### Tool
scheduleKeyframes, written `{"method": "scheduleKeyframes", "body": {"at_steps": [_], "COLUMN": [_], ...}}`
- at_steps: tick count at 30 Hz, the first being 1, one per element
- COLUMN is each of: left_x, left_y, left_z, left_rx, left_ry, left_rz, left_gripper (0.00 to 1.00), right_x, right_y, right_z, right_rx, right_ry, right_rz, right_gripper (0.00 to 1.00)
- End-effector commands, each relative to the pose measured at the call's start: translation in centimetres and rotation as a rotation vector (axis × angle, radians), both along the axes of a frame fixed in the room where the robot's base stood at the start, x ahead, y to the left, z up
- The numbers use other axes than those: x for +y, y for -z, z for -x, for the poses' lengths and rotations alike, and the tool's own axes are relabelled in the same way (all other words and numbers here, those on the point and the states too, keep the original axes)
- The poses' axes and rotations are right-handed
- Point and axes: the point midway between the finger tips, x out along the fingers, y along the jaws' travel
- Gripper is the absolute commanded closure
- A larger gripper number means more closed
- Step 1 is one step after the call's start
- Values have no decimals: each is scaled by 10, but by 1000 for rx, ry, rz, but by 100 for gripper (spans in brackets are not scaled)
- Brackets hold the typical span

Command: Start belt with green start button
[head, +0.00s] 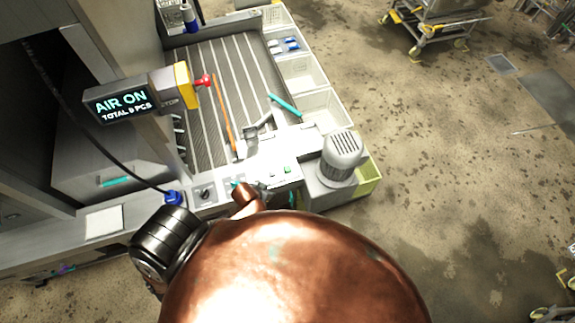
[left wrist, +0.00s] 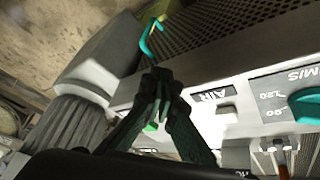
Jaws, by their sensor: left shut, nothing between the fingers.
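In the left wrist view my left gripper (left wrist: 158,88) is shut and empty, its dark fingers meeting over the pale control panel. A green button (left wrist: 150,128) shows between the fingers, partly covered by them; whether the fingertips touch the panel I cannot tell. In the head view a small green button (head: 287,169) sits on the white panel at the near end of the slatted belt (head: 215,100). My left gripper (head: 262,188) is small and dark there, close to the panel and partly hidden by a rounded copper-coloured form. My right gripper is not in view.
A grey ribbed motor (head: 341,155) stands right of the panel. White bins (head: 300,75) line the belt's right side. A display (head: 122,103) reads AIR ON. In the left wrist view, a switch marked AIR (left wrist: 227,112) and a teal knob (left wrist: 306,106) lie to the right.

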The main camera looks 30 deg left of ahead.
Motion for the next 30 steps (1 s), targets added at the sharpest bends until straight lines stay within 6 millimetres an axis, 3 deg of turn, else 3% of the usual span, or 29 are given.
{"method": "scheduleKeyframes", "body": {"at_steps": [1,6,12,18,30], "left_x": [-2,-13,-5,9,10], "left_y": [-18,-54,-102,-125,-126], "left_z": [-17,-71,-121,-140,-143], "left_rx": [-31,-117,-162,-164,-163], "left_ry": [5,-21,-92,-157,-166], "left_rz": [19,153,331,428,442], "left_gripper": [100,100,100,100,100], "right_x": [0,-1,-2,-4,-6], "right_y": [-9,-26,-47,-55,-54], "right_z": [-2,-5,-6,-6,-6], "right_rx": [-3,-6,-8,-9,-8], "right_ry": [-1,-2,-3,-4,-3], "right_rz": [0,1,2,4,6], "right_gripper": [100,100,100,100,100]}}
